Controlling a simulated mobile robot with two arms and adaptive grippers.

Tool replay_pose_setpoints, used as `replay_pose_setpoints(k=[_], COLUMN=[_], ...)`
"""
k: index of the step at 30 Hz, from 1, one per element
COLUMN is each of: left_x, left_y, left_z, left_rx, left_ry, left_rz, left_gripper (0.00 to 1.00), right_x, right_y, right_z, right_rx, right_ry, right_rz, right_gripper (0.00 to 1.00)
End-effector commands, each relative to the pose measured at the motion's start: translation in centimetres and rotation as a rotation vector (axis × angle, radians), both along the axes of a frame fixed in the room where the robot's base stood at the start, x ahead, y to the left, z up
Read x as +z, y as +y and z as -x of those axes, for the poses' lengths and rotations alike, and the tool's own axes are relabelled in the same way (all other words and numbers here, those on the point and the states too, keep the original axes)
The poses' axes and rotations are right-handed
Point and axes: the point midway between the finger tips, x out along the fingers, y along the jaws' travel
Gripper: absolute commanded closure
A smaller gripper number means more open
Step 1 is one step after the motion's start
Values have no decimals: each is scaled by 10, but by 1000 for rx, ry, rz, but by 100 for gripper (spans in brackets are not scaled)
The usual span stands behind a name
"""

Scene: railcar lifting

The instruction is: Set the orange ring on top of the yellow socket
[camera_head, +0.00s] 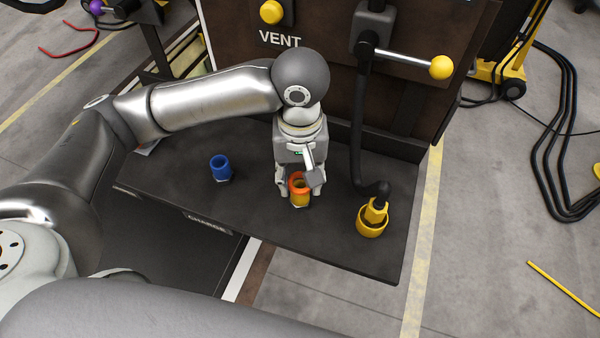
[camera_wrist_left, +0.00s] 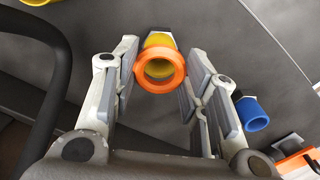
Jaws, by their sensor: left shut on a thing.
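The orange ring (camera_head: 294,186) sits at the top of the upright yellow socket (camera_head: 300,201) on the dark bench. My left gripper (camera_head: 298,190) reaches down from above, shut on the orange ring with a finger on either side. In the left wrist view the orange ring (camera_wrist_left: 160,88) lies between the finger pads, with the yellow socket (camera_wrist_left: 158,40) behind and through it. The ring looks roughly in line with the socket; I cannot tell whether it rests fully on it. My right gripper is not in view.
A blue socket (camera_head: 221,168) stands left on the bench (camera_head: 250,218). A yellow coupling (camera_head: 372,222) with a black hose (camera_head: 357,130) stands to the right. Behind rises a dark panel with a VENT label (camera_head: 279,39) and a yellow-knobbed lever (camera_head: 441,67). The bench front is clear.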

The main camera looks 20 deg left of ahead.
Motion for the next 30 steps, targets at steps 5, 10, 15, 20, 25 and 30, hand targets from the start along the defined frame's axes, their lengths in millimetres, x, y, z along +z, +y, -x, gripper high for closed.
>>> replay_pose_setpoints(k=[5, 10, 15, 20, 25, 30], left_x=[-5, -9, -9, -9, -6, 17], left_y=[0, 0, 0, 0, 0, -1], left_z=[1, 0, 0, 0, 0, -1], left_rx=[1, 1, 1, 1, 0, 0], left_ry=[4, 0, 1, 1, 0, -4], left_rz=[-1, 0, -1, -1, 0, 3], left_gripper=[72, 53, 38, 38, 38, 38], right_x=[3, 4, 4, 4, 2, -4], right_y=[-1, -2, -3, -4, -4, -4], right_z=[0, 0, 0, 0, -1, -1], right_rx=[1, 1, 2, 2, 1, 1], right_ry=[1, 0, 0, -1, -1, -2], right_rz=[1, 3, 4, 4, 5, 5], right_gripper=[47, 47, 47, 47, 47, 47])
